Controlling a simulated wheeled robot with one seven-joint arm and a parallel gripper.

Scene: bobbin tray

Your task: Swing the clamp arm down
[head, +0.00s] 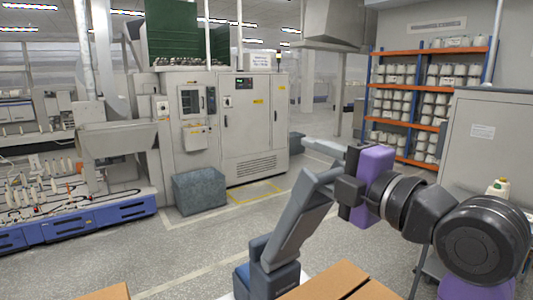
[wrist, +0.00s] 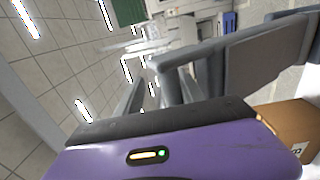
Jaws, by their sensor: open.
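The clamp arm (head: 301,218) is a grey bar that leans up and to the right from a blue-grey base (head: 267,272). My purple gripper (head: 342,186) is beside its raised upper end, coming from the right. In the wrist view my gripper (wrist: 157,92) has its fingers apart. The clamp arm (wrist: 262,55) runs from near the fingers toward the right edge there. I cannot tell whether a finger touches it. The clamp's lower part is hidden in the wrist view.
Brown cardboard boxes (head: 340,282) are at the bottom near the clamp base. A grey cabinet (head: 490,135) with a yellow-topped bobbin beside it stands at right. Shelves of bobbins (head: 430,50), machines and a grey bin (head: 200,190) are farther back. Open floor lies between.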

